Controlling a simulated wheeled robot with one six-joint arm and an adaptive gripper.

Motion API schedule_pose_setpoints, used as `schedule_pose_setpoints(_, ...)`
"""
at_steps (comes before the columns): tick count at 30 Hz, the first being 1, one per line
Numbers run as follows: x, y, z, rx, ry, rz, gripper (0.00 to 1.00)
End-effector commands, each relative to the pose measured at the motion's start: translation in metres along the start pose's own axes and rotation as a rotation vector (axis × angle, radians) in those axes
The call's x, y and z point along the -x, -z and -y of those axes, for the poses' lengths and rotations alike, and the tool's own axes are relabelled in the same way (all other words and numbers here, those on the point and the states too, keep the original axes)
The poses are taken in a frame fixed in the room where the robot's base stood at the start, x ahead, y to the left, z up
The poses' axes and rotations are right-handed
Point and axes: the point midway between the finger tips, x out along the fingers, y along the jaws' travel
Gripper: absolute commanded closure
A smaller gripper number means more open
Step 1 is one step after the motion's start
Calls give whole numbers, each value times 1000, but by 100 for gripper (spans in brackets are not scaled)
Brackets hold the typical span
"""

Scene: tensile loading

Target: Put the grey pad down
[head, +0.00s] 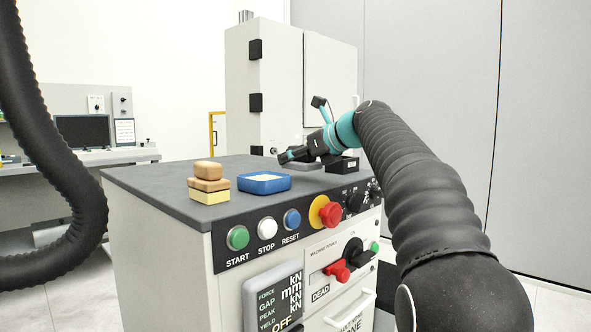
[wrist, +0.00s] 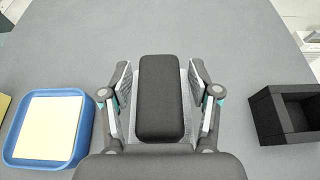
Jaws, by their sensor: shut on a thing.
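The grey pad (wrist: 161,97) shows in the wrist view as a rounded dark block with lighter grey along its sides. It lies lengthwise between the two fingers of my gripper (wrist: 161,72), which is shut on it. In the head view my gripper (head: 291,155) is low over the back right of the dark grey bench top (head: 165,182).
A blue tray (wrist: 41,163) with a pale yellow inside is left of my gripper; a black open box (wrist: 265,120) is right. In the head view, a wooden-topped yellow block (head: 209,197) stands left of the blue tray (head: 264,190). Buttons (head: 237,238) line the bench front.

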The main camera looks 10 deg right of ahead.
Motion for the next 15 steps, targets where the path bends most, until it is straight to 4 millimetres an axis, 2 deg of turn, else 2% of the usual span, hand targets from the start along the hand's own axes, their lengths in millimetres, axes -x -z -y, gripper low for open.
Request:
schedule_pose_setpoints(2, -4, 12, -1, -1, 0, -2, 75)
schedule_pose_setpoints(6, -8, 22, -1, -2, -1, -1, 75)
schedule_pose_setpoints(15, -10, 27, 0, 0, 0, -2, 75)
